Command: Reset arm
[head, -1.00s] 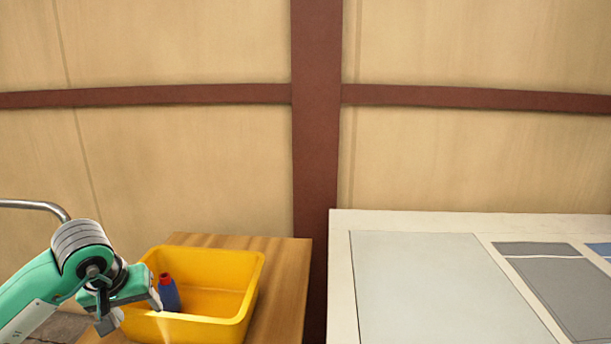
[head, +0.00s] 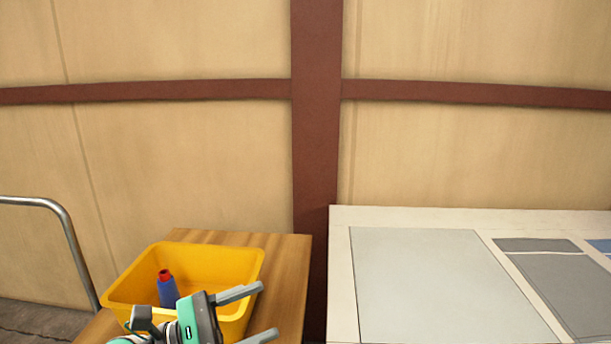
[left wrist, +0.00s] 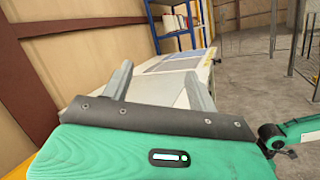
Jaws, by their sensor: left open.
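My left gripper (head: 262,312) is in the lower left of the head view, in front of the yellow bin's near right corner. Its two grey fingers point right and are spread apart with nothing between them. In the left wrist view the left gripper (left wrist: 160,88) also shows open and empty, with its fingers toward the white table. Part of a green arm link, mine, shows at the right edge there. My right gripper is not in the head view.
The yellow bin (head: 250,262) stands on a wooden table (head: 290,270) and holds a blue bottle (head: 167,291) with a red cap. A white table (head: 341,285) with flat grey panels is at right. A metal rail (head: 72,240) stands at left. A blue shelf (left wrist: 153,30) is farther off.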

